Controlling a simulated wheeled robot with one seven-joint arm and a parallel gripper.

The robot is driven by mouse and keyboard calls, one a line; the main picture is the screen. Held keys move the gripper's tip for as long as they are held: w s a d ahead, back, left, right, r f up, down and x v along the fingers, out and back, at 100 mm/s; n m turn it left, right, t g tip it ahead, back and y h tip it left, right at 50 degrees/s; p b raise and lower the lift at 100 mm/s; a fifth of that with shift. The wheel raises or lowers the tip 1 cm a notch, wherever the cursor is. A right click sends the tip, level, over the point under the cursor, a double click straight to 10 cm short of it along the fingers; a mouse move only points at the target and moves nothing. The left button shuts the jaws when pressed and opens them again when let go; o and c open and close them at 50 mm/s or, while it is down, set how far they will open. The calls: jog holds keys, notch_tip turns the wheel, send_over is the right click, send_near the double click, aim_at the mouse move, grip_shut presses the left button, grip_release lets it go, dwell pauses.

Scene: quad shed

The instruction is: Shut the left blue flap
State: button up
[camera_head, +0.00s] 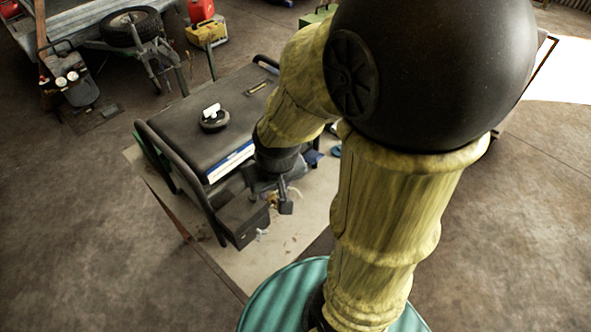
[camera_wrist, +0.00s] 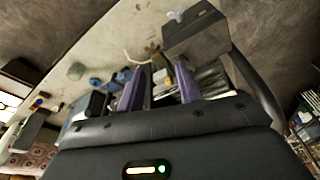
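A dark generator (camera_head: 190,115) stands on a worn bench. A small blue piece (camera_head: 313,157) shows at its front right, partly behind my arm. In the wrist view small blue parts (camera_wrist: 122,77) sit just left of my left finger; I cannot tell which is the left blue flap or whether it is open. My gripper (camera_wrist: 163,76) has two purple fingers apart, with nothing clearly between them. In the head view my gripper (camera_head: 277,195) is at the generator's front, right of a grey box (camera_head: 242,220); the arm hides much of the panel.
The grey box (camera_wrist: 197,36) stands close beyond my right finger, with a pale wing-shaped knob (camera_wrist: 176,16) on it. A black tubular frame (camera_head: 180,170) edges the generator. The bench top (camera_head: 265,265) is mostly bare in front. A trailer (camera_head: 90,25) is behind.

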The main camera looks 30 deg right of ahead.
jog(key=d+f+m+g+y+b, duration=0.1)
jog(key=d+f+m+g+y, duration=0.3)
jog(key=m, duration=0.8)
jog(key=d+f+m+t+y, duration=0.1)
jog(key=d+f+m+y, duration=0.35)
jog(key=m, duration=0.75)
jog(key=d+f+m+t+y, duration=0.1)
jog(key=d+m+t, duration=0.4)
jog(key=m, duration=0.6)
jog(key=w+d+f+m+t+y, duration=0.1)
jog(key=d+f+m+t, duration=0.2)
jog(key=d+m+t, duration=0.3)
jog(key=d+m, duration=0.4)
jog(key=m, duration=0.1)
jog(key=shift+w+d+f+m+t+b, duration=0.15)
jog(key=shift+w+f+m+t+b, duration=0.15)
jog(key=shift+f+b, duration=0.1)
jog(key=p+x, duration=0.4)
jog(key=x, duration=1.3)
jog(key=shift+w, duration=0.1)
grip_shut()
